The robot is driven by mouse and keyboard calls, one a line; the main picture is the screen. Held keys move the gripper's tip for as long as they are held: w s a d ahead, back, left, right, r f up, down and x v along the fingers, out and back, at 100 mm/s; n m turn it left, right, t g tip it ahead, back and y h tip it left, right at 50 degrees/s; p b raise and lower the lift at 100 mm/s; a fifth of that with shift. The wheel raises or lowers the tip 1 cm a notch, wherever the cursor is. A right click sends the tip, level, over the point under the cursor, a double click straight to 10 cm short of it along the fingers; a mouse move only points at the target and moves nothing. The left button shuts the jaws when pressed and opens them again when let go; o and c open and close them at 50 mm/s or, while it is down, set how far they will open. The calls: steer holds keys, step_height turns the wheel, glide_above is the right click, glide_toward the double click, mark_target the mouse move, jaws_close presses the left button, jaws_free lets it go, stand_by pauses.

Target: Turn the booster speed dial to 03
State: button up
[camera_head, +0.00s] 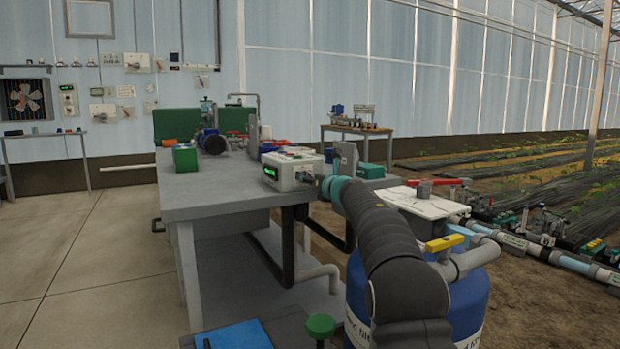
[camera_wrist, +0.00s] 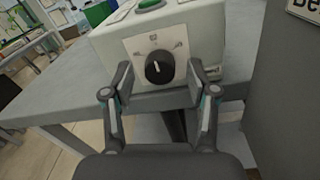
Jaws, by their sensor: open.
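In the wrist view a round black dial (camera_wrist: 160,66) with a pale pointer mark sits on a light plate on the side of a white control box (camera_wrist: 207,27).
The grey bench (camera_head: 215,195) has pumps and a green box (camera_head: 185,157) farther back. A grey upright panel (camera_wrist: 285,90) stands close to the right of my gripper in the wrist view. A blue tank (camera_head: 470,305) stands beside my arm. Open floor lies left of the bench.

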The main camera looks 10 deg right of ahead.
jaws_close()
steer(key=shift+r+m+p, duration=0.1)
steer(key=shift+m+p, duration=0.2)
steer(key=shift+m, duration=0.2)
steer(key=m+p, duration=0.6)
steer(key=m, duration=0.5)
steer(key=shift+f+m, duration=0.2)
steer(key=shift+m, duration=0.1)
stand_by(0.4)
